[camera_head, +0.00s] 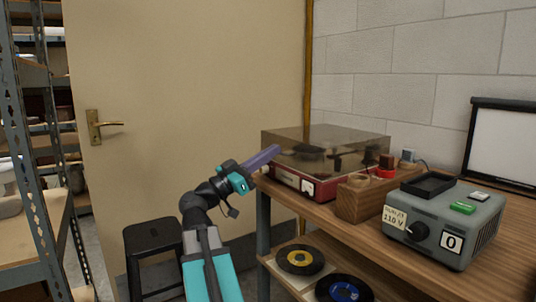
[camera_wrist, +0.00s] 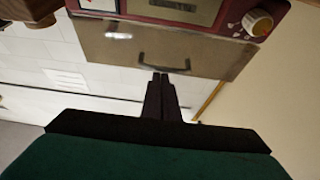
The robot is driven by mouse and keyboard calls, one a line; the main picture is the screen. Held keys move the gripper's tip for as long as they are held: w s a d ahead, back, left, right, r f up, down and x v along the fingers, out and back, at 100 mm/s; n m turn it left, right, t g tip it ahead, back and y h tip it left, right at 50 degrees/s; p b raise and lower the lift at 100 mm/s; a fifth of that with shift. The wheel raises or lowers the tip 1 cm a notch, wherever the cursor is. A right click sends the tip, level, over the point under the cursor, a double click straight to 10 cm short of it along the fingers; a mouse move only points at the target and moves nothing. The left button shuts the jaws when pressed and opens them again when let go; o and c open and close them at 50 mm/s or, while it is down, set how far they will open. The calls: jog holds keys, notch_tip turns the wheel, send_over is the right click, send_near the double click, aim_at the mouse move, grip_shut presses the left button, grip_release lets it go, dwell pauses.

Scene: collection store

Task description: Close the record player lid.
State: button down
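The record player (camera_head: 293,181) is a red box on the wooden bench, with a smoky see-through lid (camera_head: 335,137). The lid lies over the player in the head view; I cannot tell whether it is fully down. In the wrist view the red player front (camera_wrist: 215,17) is at the top, with the brown lid panel (camera_wrist: 110,45) below it, bearing a dark handle (camera_wrist: 165,65). My gripper (camera_head: 275,151) is at the lid's front left side. Its fingers (camera_wrist: 161,77) are together and empty, tips close to the handle; contact is unclear.
A wooden block (camera_head: 362,205) and a grey voltage box (camera_head: 445,225) stand on the bench right of the player. Records (camera_head: 300,259) lie on the lower shelf. A black stool (camera_head: 153,238) and metal shelving (camera_head: 35,180) are at left. The door (camera_head: 190,80) is behind.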

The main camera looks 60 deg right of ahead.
jog(key=w+a+f+p, duration=0.1)
jog(key=w+a, duration=0.3)
jog(key=a, duration=0.4)
jog(key=shift+a+p, duration=0.3)
jog(key=shift+p, duration=0.55)
